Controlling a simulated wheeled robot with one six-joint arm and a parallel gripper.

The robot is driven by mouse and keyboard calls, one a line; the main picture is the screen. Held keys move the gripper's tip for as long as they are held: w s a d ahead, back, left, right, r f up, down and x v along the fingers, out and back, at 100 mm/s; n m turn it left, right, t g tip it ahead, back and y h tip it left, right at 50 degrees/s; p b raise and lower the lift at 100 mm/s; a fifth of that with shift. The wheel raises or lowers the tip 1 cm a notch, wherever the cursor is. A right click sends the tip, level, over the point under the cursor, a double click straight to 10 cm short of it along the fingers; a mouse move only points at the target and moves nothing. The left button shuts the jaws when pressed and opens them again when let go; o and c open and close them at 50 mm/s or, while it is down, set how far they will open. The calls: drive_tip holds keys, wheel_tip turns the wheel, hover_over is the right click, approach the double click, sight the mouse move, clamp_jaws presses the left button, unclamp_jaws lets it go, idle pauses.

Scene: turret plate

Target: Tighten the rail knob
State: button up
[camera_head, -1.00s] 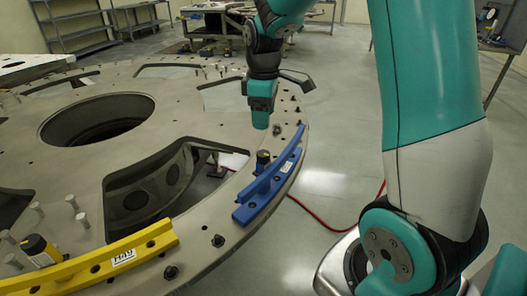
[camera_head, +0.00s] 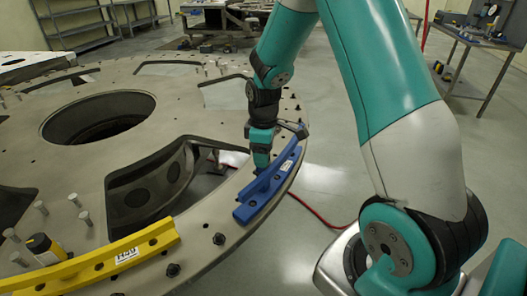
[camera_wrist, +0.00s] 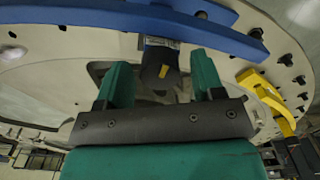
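The blue rail (camera_head: 268,188) lies along the outer edge of the turret plate and shows at the top of the wrist view (camera_wrist: 100,14). Its dark knob (camera_wrist: 158,68) has a yellow mark and sits on the inner side of the rail. In the head view the knob is mostly hidden by my gripper (camera_head: 261,164). In the wrist view my gripper (camera_wrist: 162,78) is open, with one green finger on each side of the knob and visible gaps between. Whether the fingertips reach fully down around it cannot be told.
The turret plate (camera_head: 190,110) has a large round hole and cutouts. A yellow rail (camera_head: 100,264) with its own dark, yellow-marked knob (camera_head: 40,245) lies at the near left. Several pegs and bolts stand on the plate. A red cable (camera_head: 318,212) lies on the floor at right.

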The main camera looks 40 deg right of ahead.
drive_tip(key=c, duration=0.8)
drive_tip(key=shift+o, duration=0.2)
drive_tip(key=shift+m, duration=0.3)
drive_tip(key=m, duration=0.3)
drive_tip(key=shift+m, duration=0.4)
drive_tip(key=m, duration=0.4)
drive_tip(key=shift+m, duration=0.3)
drive_tip(key=m, duration=0.4)
drive_tip(key=shift+w+m, duration=0.1)
drive_tip(key=shift+m, duration=2)
